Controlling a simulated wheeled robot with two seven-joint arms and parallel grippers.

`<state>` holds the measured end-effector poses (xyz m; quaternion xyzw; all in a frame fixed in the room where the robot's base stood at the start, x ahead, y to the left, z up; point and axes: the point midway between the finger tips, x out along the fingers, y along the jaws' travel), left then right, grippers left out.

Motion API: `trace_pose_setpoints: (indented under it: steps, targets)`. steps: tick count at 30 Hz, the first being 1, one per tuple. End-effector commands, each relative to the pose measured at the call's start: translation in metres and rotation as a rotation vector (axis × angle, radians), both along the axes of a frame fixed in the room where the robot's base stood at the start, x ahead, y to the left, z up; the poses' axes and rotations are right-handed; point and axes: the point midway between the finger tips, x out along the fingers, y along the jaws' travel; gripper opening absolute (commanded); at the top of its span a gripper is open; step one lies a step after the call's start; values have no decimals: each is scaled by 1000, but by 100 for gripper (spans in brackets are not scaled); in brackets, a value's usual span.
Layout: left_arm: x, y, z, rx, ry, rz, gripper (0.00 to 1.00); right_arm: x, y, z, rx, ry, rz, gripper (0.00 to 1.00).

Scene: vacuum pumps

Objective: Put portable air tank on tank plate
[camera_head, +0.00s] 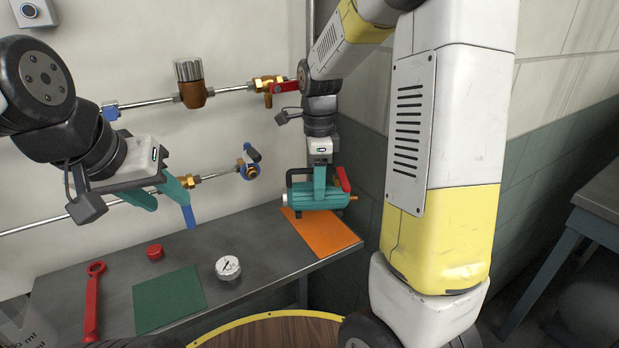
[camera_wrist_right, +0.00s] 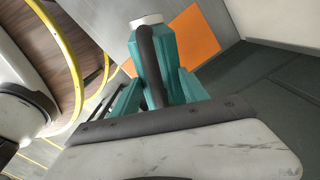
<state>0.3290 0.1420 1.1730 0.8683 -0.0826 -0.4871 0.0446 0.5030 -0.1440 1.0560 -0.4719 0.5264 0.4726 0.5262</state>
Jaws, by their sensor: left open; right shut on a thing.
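The portable air tank (camera_head: 310,197) is a teal cylinder with a black handle and a red lever, lying sideways at the far end of the bench. My right gripper (camera_head: 319,180) points down and is shut on it from above; the tank also shows in the right wrist view (camera_wrist_right: 165,50) between the fingers (camera_wrist_right: 158,90). An orange plate (camera_head: 325,236) lies just below and in front of the tank; I cannot tell whether the tank touches it. A green plate (camera_head: 168,300) lies further left. My left gripper (camera_head: 170,207) is open and empty above the bench.
On the grey bench (camera_head: 200,250) are a pressure gauge (camera_head: 228,267), a red cap (camera_head: 155,252) and a red wrench (camera_head: 93,300). Pipes with valves (camera_head: 190,85) run along the wall behind. A round wooden top with yellow rim (camera_head: 265,330) stands in front.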

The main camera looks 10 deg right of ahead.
Motion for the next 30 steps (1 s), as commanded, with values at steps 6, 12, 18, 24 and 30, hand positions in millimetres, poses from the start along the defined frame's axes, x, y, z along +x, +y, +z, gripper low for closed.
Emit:
trace_pose_setpoints:
  steps: [6,12,18,24,30]
  targets:
    - [0,0,0,0,-1,0,41,3,1,1,1,-3,-1,0]
    - [0,0,0,0,-1,0,41,3,1,1,1,-3,-1,0]
    - [0,0,0,0,0,0,41,3,1,-4,0,-3,-1,0]
    - [0,0,0,0,0,0,41,2,0,-21,0,-2,-2,0]
    - [0,0,0,0,0,0,41,2,0,-38,0,-1,-2,0]
